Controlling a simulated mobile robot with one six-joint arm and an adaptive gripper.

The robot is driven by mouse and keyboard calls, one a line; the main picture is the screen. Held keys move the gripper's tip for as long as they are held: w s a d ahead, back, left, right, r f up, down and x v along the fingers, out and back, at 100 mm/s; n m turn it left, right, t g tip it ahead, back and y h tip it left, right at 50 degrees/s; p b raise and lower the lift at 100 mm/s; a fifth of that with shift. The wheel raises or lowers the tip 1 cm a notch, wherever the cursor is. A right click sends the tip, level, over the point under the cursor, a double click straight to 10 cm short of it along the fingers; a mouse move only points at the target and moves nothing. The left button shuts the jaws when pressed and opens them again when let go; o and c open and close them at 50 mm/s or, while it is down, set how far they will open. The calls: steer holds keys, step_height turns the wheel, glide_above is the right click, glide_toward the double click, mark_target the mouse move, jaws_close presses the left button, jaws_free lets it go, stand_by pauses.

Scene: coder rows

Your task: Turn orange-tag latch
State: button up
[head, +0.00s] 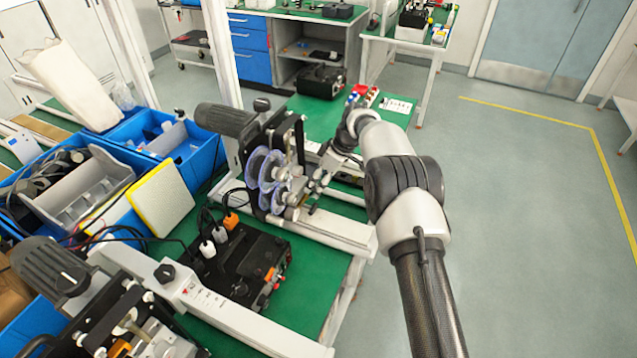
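My arm reaches in from the lower right, and my gripper (314,187) is beside the near machine with clear blue-rimmed discs (268,180). The fingers are small and overlap the machine's metal parts, so I cannot tell whether they are open, shut or touching anything. A black box (245,262) in front of that machine has an orange piece (231,221) on top and small orange parts (268,288) on its right side. Another orange part (120,348) shows on the machine at the lower left. I cannot tell which of these is the latch's tag.
Blue bins (165,140) with parts and a yellow-edged white pad (162,198) stand at the left. A white rail (225,312) crosses the green bench (315,275). A black case (320,80) and small bottles (362,95) are behind. The floor (520,230) at the right is clear.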

steer(key=v, duration=1.2)
